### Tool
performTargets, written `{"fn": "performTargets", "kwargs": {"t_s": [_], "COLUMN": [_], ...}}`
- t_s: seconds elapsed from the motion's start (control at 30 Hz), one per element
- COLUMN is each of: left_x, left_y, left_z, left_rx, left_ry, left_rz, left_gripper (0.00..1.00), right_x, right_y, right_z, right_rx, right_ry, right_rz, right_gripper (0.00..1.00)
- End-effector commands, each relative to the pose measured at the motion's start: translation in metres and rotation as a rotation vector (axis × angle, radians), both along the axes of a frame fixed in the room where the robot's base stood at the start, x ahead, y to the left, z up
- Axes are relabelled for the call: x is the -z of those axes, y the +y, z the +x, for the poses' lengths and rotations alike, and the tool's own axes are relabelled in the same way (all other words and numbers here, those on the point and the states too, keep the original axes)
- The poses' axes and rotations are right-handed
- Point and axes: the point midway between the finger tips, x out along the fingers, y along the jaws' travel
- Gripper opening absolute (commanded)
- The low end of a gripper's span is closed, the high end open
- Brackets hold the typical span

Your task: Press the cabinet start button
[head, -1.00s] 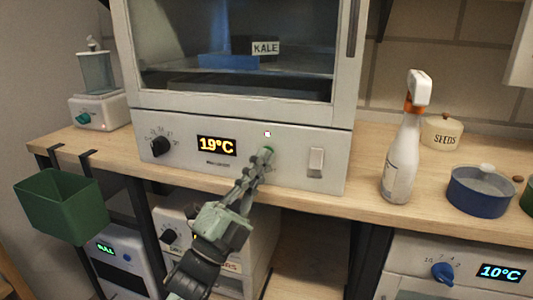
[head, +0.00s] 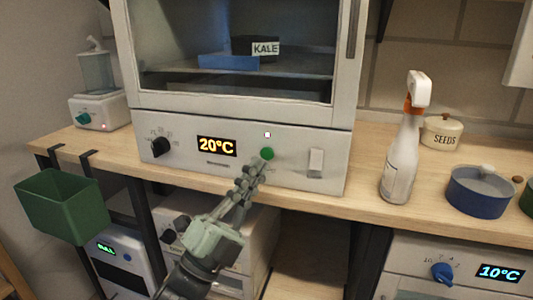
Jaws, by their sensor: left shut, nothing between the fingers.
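The white cabinet (head: 290,172) stands on the wooden counter. Its front panel has a black knob (head: 160,147), a display (head: 217,146) reading 20°C, a round green button (head: 267,153), a small indicator light (head: 267,135) above the button and a white rocker switch (head: 316,162). The cabinet interior is lit and a KALE label shows inside. My left gripper (head: 259,165) is shut and empty, its tips just below the green button, which is largely uncovered. I cannot tell whether the tips touch the panel. My right gripper is not in view.
A spray bottle (head: 401,155), a SEEDS tin (head: 442,131) and a blue pot (head: 480,190) stand on the counter to the right. A small white device (head: 100,112) stands at left. A green bin (head: 62,205) hangs from the counter edge. Another appliance reads 10°C (head: 501,273).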

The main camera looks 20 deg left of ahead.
Motion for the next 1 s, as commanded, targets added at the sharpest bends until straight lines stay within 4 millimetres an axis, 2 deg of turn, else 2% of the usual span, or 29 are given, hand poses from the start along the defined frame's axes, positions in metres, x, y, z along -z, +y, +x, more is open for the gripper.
{"fn": "performTargets", "kwargs": {"t_s": [0.33,1.0], "left_x": [0.001,0.0], "left_y": [0.001,0.001], "left_z": [-0.031,-0.032], "left_rx": [0.0,0.0], "left_ry": [0.002,0.001], "left_rz": [0.0,0.001], "left_gripper": [0.0,0.0], "right_x": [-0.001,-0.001], "right_y": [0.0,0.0], "right_z": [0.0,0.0], "right_rx": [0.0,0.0], "right_ry": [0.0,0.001], "right_rz": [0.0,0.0], "right_gripper": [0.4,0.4]}}
